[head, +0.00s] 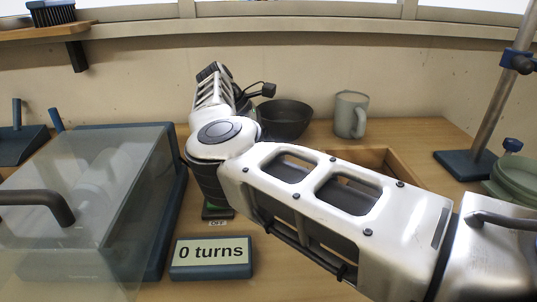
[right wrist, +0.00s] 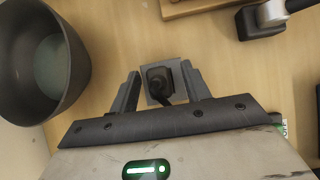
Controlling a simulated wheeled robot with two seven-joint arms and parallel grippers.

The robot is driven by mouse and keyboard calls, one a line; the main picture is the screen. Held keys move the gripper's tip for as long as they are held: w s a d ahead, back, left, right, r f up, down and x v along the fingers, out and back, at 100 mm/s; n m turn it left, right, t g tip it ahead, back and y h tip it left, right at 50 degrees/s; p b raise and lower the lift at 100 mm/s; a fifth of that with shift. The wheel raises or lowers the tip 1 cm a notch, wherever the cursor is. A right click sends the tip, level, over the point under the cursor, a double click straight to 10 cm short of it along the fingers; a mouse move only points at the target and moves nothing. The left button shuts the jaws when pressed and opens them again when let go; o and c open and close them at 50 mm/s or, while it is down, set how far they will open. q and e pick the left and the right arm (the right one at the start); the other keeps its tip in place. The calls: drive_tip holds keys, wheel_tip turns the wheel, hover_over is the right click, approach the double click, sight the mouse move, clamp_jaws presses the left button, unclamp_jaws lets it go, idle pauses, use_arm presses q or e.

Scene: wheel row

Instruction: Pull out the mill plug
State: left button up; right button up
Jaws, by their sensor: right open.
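In the right wrist view, the black mill plug (right wrist: 158,84) sits on a square grey plate, with a dark cord running from it toward the gripper. My right gripper (right wrist: 161,77) is open, with one finger on each side of the plug. There is a visible gap at both sides, and I cannot tell how deep the fingers reach. In the head view, my right arm crosses from the right and hides the plug and the fingertips. My left gripper is not in view.
A dark bowl (head: 284,119) stands close to the gripper, also in the right wrist view (right wrist: 74,68). A grey mug (head: 350,114) is right of it. A "0 turns" sign (head: 211,258) stands in front. A clear cover (head: 95,205) fills the left. A metal stand (head: 492,110) is at right.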

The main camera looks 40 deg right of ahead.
clamp_jaws()
drive_tip(key=shift+r, duration=0.35)
drive_tip(key=shift+r+p, duration=0.3)
idle(0.4)
drive_tip(key=shift+r, duration=0.1)
drive_tip(key=shift+r+p, duration=2.35)
drive_tip(key=shift+r, duration=1.55)
